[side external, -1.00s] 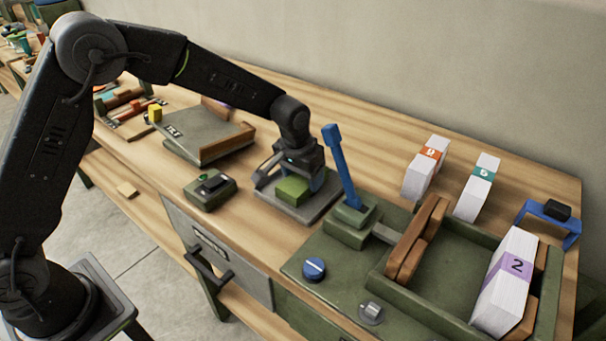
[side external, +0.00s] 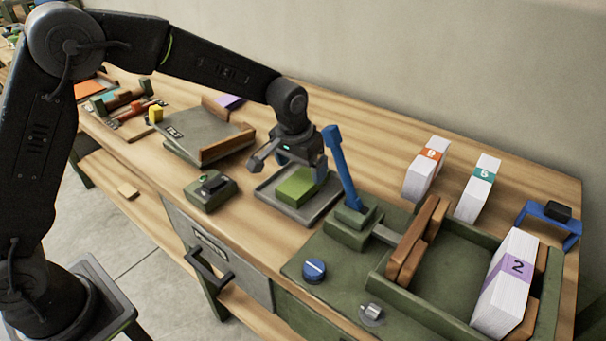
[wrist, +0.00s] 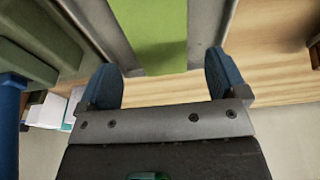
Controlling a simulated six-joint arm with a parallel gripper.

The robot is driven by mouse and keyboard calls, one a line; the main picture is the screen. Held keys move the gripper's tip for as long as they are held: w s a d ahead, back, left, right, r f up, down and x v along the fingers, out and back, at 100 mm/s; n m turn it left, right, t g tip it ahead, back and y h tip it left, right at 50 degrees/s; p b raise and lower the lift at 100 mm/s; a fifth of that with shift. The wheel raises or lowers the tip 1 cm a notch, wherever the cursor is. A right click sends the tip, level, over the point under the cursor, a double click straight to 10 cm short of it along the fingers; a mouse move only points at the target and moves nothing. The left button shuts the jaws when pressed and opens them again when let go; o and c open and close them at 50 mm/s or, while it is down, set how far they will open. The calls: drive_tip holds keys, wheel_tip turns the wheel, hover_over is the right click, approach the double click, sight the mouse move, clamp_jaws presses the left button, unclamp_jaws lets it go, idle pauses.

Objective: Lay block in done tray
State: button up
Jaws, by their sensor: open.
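A green block (side external: 295,186) lies flat in a shallow grey tray (side external: 318,211) on the bench, left of the blue lever. No label on this tray can be read. My gripper (side external: 288,165) is just above and behind the block with its jaws apart and nothing between them. In the wrist view the block (wrist: 150,35) lies ahead of the two blue fingertips (wrist: 163,85), apart from them. The block's far end is cut off there.
A blue lever (side external: 341,168) stands close right of the tray. A small control box (side external: 210,193) sits to its left, a grey labelled platform (side external: 187,137) behind that. The green press (side external: 345,262) with paper stack 2 (side external: 506,283) fills the right.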

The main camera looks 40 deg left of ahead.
sight(297, 184)
drive_tip(key=s+a+r, duration=0.3)
drive_tip(key=s+r, duration=0.5)
drive_tip(key=r, duration=0.6)
drive_tip(key=s+a+t, duration=0.1)
drive_tip(key=s+a, duration=0.1)
drive_tip(key=s, duration=0.8)
drive_tip(key=s+a+t, duration=0.2)
drive_tip(key=s+a, duration=0.1)
drive_tip(key=s, duration=0.8)
